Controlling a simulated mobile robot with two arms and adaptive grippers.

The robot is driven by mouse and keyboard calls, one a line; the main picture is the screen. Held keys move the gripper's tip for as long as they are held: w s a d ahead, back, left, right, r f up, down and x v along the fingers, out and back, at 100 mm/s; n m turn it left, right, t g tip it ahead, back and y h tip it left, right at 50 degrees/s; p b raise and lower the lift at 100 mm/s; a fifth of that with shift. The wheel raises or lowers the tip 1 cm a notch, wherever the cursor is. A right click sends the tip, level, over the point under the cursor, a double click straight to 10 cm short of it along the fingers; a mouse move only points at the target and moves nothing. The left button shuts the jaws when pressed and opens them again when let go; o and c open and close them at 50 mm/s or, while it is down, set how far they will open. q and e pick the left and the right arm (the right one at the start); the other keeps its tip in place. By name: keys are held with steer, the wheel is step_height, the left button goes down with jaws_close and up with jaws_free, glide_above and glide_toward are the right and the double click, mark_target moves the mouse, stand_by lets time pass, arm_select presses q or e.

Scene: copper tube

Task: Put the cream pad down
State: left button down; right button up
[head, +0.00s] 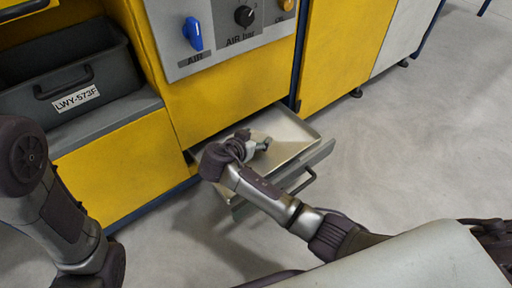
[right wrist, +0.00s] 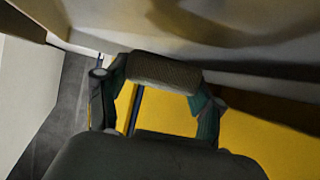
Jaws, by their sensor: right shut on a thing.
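My right gripper (head: 259,145) reaches over the open drawer (head: 309,152) below the yellow cabinet. In the right wrist view, my right gripper (right wrist: 160,90) is shut on the cream pad (right wrist: 165,70), a short, rounded, textured piece that looks dull beige in the shade. The pad spans between the two fingertips. In the head view the pad cannot be made out clearly beside the fingers. Whether it touches the drawer floor cannot be told. My left arm shows at the left of the head view, but its gripper is out of the picture.
The drawer has low metal walls and a dark handle (head: 303,181) at its front. A grey control panel (head: 240,30) with knobs sits above it. A dark bin (head: 70,75) labelled LWY-573F stands on a shelf at left. The floor (head: 430,130) at right is clear.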

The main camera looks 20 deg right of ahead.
step_height(320, 180, down, 3)
steer(key=shift+f+b, duration=0.15)
steer(key=shift+b, duration=0.85)
steer(key=o, duration=1)
steer(key=shift+o, duration=0.2)
